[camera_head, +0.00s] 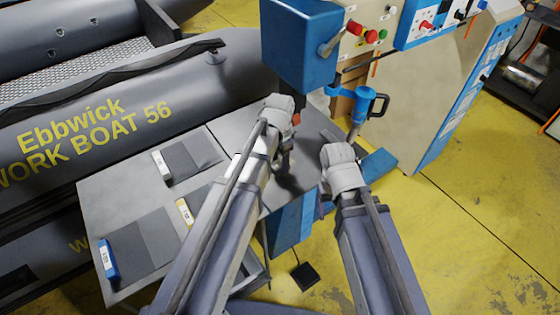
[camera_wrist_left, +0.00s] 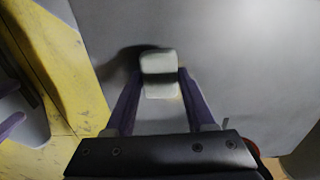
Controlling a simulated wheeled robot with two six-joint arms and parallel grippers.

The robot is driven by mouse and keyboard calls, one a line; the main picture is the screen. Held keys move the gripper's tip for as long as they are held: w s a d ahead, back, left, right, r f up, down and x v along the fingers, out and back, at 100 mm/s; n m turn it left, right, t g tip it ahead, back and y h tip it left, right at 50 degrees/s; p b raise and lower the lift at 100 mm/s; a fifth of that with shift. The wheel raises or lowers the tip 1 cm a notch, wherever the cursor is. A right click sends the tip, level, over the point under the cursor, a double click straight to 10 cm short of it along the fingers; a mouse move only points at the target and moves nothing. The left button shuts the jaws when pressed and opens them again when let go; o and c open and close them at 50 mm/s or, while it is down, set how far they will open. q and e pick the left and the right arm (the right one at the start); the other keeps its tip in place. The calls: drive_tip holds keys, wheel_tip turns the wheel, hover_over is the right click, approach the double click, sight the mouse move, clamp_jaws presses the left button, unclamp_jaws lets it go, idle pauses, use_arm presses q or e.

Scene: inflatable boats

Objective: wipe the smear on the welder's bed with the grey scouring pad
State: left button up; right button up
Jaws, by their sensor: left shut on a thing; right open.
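My left gripper (camera_head: 286,158) is over the welder's bed (camera_head: 240,124), and its fingers point down. In the left wrist view the left gripper (camera_wrist_left: 158,90) is shut on the pale grey scouring pad (camera_wrist_left: 158,66), held between its fingertips. The grey bed (camera_wrist_left: 245,70) fills most of that view, with a dark shadow beside the pad. I cannot tell whether the pad touches the bed. I cannot make out the smear apart from shadow. My right gripper (camera_head: 326,190) is open beside the bed's right end; its fingers are mostly hidden by its wrist.
The welder's blue head (camera_head: 300,45) and control cabinet (camera_head: 420,115) stand behind the bed. A blue tool with a black handle (camera_head: 377,104) is near my right wrist. Dark fabric pieces (camera_head: 190,158) with labels lie at left. A grey boat (camera_head: 120,105) lies behind.

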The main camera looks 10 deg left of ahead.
use_arm(q)
drive_tip(key=shift+f+b, duration=1.05)
idle(0.4)
drive_tip(key=shift+w+r, duration=0.1)
drive_tip(key=shift+w+d, duration=1.3)
drive_tip(key=shift+d, duration=0.05)
drive_tip(key=shift+w+d, duration=1.15)
drive_tip(key=shift+w, duration=0.05)
drive_tip(key=shift+w+d, duration=0.15)
drive_tip(key=shift+d, duration=0.05)
